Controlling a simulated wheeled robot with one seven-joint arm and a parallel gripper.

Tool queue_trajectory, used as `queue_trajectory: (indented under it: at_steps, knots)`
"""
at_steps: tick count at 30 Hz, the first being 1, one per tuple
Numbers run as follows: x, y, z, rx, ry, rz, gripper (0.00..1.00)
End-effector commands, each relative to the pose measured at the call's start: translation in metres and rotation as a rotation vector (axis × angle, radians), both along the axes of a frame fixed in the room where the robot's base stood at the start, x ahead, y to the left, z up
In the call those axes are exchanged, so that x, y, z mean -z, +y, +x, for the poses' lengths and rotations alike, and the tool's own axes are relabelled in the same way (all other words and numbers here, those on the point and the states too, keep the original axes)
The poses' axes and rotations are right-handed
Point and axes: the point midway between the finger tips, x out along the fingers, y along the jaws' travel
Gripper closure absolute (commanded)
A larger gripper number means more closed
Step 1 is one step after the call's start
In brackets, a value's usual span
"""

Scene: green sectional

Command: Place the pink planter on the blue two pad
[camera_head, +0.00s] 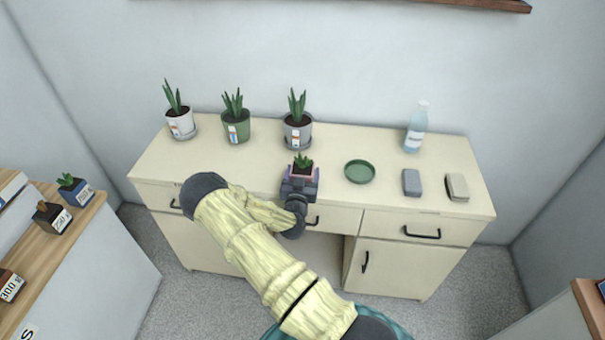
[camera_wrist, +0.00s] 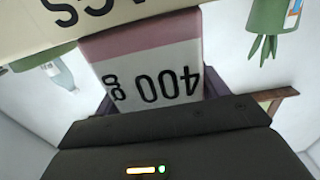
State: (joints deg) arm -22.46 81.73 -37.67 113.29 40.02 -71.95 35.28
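The pink planter (camera_head: 302,174) holds a small green plant and sits between the fingers of my gripper (camera_head: 300,186), over the front part of the cabinet top in the head view. In the wrist view the planter (camera_wrist: 145,28) shows a pink rim and a white label reading 400 g, upside down. The dark purple fingers of my gripper (camera_wrist: 158,88) lie close along both its sides, shut on it. I cannot tell whether its base touches the cabinet top. I cannot make out a blue two pad in either view.
On the cream cabinet (camera_head: 215,165) stand white (camera_head: 181,126), green (camera_head: 237,131) and grey (camera_head: 297,134) potted plants, a green saucer (camera_head: 360,172), a bottle (camera_head: 416,130), a grey block (camera_head: 411,183) and a beige block (camera_head: 456,187). A wooden shelf (camera_head: 50,252) with small labelled planters is at left.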

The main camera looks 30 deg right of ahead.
Motion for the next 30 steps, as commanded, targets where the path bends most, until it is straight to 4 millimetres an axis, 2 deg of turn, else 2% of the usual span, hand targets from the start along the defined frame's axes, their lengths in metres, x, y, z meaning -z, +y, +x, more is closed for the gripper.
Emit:
queue_trajectory:
  at_steps: [1, 2, 14, 20, 30]
  knots:
    - [0.000, 0.000, 0.000, 0.000, 0.000, 0.000, 0.16]
    - [0.000, 0.000, 0.000, 0.000, 0.000, 0.000, 0.10]
    - [-0.005, 0.000, 0.000, 0.000, 0.000, 0.000, 0.10]
    - [-0.001, 0.014, -0.020, 0.000, 0.002, 0.001, 0.10]
    - [-0.001, 0.051, -0.075, -0.001, 0.003, 0.001, 0.10]
